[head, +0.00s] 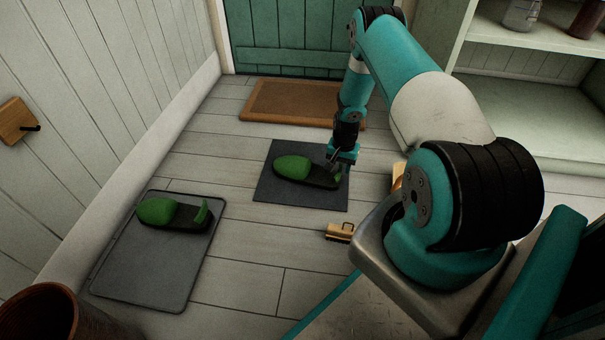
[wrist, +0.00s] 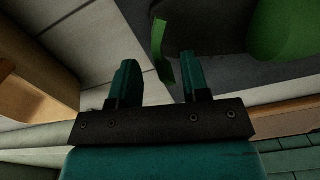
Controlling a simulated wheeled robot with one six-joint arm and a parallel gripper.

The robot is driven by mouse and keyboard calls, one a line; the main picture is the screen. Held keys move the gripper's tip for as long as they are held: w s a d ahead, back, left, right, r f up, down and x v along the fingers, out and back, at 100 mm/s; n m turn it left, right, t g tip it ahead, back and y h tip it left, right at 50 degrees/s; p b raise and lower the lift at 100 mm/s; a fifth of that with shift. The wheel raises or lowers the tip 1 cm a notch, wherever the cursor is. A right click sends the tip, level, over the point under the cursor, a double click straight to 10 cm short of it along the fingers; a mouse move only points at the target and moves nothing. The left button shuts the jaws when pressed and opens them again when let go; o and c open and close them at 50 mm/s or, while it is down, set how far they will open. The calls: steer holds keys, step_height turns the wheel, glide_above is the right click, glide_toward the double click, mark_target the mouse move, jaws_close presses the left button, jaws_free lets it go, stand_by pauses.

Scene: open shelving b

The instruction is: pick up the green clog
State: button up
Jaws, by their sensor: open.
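A green clog (head: 293,167) with a dark sole lies on a dark square mat (head: 300,200), its rounded toe to the left and its heel strap to the right. My gripper (head: 338,167) is over the strap end and hides part of it. In the wrist view my gripper (wrist: 158,78) is open, and the green strap (wrist: 162,52) shows in the gap between the fingers. I cannot tell whether they touch it. The toe (wrist: 285,30) shows at upper right there. A second, similar green clog (head: 158,210) lies on a grey tray (head: 130,275) at left.
A small wooden brush (head: 340,232) lies on the floor in front of the mat. A brown doormat (head: 290,102) lies behind, before a green door (head: 285,45). Shelving (head: 535,105) stands at right, and a brown pot (head: 40,315) at lower left. Floor between tray and mat is clear.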

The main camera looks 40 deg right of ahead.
mark_target(340, 171)
step_height(340, 171, down, 3)
steer(key=shift+s+f+b, duration=0.1)
steer(key=shift+f+b, duration=0.1)
steer(key=shift+b, duration=0.7)
steer(key=shift+r, duration=0.1)
jaws_close()
